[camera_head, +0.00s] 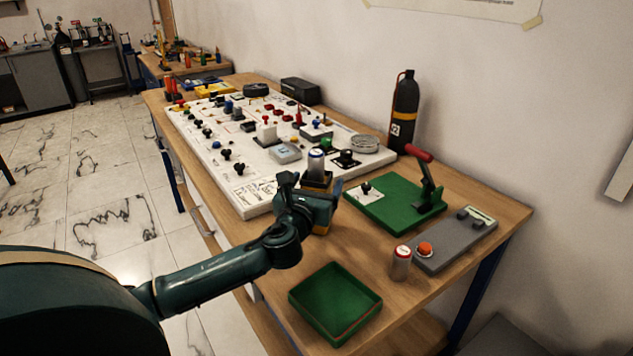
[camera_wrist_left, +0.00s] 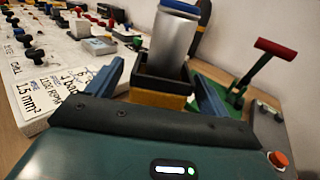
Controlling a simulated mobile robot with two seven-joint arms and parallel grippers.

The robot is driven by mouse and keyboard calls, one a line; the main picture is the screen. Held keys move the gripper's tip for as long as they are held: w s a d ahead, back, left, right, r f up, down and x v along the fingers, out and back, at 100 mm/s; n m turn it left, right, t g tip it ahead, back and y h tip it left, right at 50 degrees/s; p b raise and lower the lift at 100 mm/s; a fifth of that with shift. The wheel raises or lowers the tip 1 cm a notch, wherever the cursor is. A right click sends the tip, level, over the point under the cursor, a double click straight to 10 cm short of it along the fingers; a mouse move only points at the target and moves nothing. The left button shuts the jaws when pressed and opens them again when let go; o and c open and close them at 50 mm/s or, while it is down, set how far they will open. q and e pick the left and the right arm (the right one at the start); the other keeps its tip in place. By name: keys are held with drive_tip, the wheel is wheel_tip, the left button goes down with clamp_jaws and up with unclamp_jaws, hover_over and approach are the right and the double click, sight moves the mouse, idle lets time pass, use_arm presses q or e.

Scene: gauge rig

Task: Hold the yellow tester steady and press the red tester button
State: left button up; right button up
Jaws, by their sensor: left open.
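My left gripper (camera_head: 310,196) is open. In the left wrist view its two blue fingers (camera_wrist_left: 163,80) stand on either side of a dark box with a yellow lower part (camera_wrist_left: 160,98), possibly the yellow tester. I cannot tell whether they touch it. A silver cylinder with a blue top (camera_wrist_left: 172,35) stands in the box; it also shows in the head view (camera_head: 316,163). A red-orange button (camera_head: 425,249) sits on a grey panel (camera_head: 455,243) at the right; the button also shows in the wrist view (camera_wrist_left: 278,160). My right gripper is not in view.
A white board (camera_head: 240,195) with several knobs and switches lies left of the box. A green plate with a red-handled lever (camera_head: 395,205) is to the right. A small can (camera_head: 401,263) stands beside the grey panel. An empty green tray (camera_head: 335,300) lies near the front edge.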

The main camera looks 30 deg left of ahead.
use_arm(q)
drive_tip(key=shift+w+a, duration=0.1)
drive_tip(key=shift+w, duration=0.4)
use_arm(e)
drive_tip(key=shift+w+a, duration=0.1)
use_arm(q)
drive_tip(key=c, duration=1.2)
drive_tip(key=shift+c, duration=0.2)
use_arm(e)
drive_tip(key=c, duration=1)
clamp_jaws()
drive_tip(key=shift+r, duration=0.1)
